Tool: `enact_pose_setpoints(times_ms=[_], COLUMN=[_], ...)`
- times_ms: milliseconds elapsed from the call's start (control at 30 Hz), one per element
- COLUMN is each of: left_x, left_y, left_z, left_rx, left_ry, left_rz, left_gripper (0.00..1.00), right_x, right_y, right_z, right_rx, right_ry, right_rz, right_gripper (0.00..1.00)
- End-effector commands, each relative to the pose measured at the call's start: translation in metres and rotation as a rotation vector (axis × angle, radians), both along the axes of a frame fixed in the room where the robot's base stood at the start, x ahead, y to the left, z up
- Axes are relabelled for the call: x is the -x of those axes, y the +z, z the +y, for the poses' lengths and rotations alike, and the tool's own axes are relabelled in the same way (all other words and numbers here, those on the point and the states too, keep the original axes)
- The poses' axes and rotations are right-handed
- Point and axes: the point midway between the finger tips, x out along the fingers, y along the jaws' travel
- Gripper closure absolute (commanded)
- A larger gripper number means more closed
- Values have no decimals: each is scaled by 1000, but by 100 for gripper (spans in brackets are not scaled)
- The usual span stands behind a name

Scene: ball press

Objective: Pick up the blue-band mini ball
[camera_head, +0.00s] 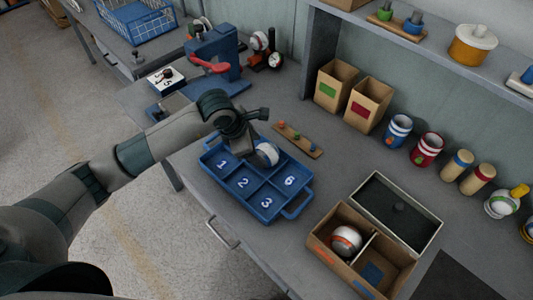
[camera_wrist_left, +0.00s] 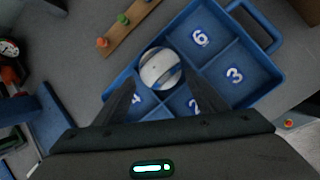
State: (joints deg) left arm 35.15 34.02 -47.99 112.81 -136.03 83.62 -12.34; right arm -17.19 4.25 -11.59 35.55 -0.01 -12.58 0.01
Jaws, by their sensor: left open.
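The blue-band mini ball (camera_head: 266,153), white with a blue band, sits in the blue numbered tray (camera_head: 292,207), in the back row beside the compartment marked 6. It hides its own compartment's number. It also shows in the left wrist view (camera_wrist_left: 160,69), in line with the space between my fingers and just beyond their tips. My left gripper (camera_head: 257,128) is open and empty, above the tray close to the ball. In the left wrist view my gripper (camera_wrist_left: 159,82) shows one finger on each side below the ball. My right gripper is not in view.
A peg strip (camera_head: 298,139) lies behind the tray. A divided cardboard box (camera_head: 323,256) with a red-and-grey-banded ball (camera_head: 346,240) stands front right. A blue press (camera_head: 214,55) with a red handle stands behind my arm. Cartons (camera_head: 367,103) and cans (camera_head: 427,149) line the back.

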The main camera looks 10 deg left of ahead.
Motion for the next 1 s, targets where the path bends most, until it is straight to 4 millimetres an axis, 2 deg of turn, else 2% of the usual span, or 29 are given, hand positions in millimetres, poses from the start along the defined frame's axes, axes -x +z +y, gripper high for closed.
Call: enact_pose_setpoints(times_ms=[200, 400, 900, 933, 1000], left_x=[-6, -13, -13, -14, -14], left_y=[-18, -37, -40, -40, -40], left_z=[-8, -13, -14, -13, -13], left_rx=[0, -1, 0, 0, 0], left_ry=[1, 0, -1, -1, -1], left_rz=[4, 1, 0, 0, 0], left_gripper=[35, 35, 35, 38, 54], right_x=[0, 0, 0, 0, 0], right_y=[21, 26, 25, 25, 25], right_z=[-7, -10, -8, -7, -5], right_rx=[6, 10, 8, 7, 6], right_ry=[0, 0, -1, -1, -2], right_rz=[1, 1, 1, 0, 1], right_gripper=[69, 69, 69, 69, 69])
